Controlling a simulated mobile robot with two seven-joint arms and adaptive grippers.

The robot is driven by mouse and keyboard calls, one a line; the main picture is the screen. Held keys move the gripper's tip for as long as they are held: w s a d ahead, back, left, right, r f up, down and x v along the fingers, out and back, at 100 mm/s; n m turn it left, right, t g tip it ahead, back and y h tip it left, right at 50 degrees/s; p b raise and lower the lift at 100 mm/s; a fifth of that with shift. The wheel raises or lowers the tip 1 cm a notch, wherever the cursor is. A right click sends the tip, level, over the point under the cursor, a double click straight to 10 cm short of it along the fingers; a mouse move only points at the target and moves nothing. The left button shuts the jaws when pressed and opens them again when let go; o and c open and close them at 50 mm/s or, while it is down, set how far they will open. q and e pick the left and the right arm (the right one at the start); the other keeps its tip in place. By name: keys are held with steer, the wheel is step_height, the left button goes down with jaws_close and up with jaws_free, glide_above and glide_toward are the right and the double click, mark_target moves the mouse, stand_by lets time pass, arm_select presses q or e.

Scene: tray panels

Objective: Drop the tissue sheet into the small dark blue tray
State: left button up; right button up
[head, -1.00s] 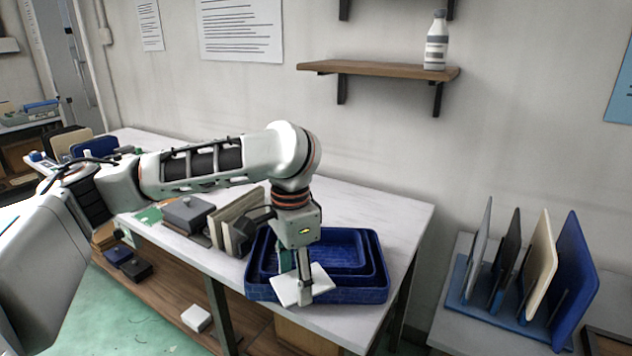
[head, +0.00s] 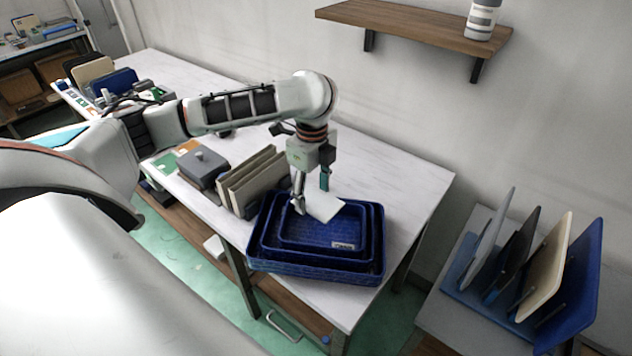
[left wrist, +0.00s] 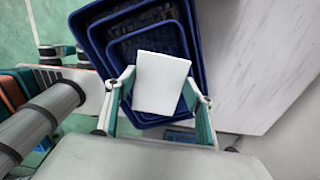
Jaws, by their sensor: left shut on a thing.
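A white tissue sheet (head: 322,207) is in my left gripper (head: 311,198), which is shut on it. The sheet also shows between the two fingers in the left wrist view (left wrist: 160,82). It is held over the dark blue trays, apart from the wall behind. The small dark blue tray (head: 345,244) is the innermost of a nested stack and bears a small white label. Larger dark blue trays (head: 318,273) surround it. The sheet covers part of the small tray's inside. The height of the sheet above the tray floor is hard to tell. My right gripper is not in view.
Upright beige panels (head: 247,181) and a grey lidded box (head: 203,167) stand left of the trays. The white table (head: 402,182) is clear to the right. A rack of upright panels (head: 541,265) stands at the far right. A wooden shelf (head: 415,27) hangs above.

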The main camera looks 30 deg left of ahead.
mark_target(313, 198)
arm_select(q)
steer(key=shift+f, duration=2.3)
steer(key=o, duration=0.8)
steer(key=shift+r, duration=0.1)
step_height(313, 198, up, 12)
steer(key=shift+f, duration=0.1)
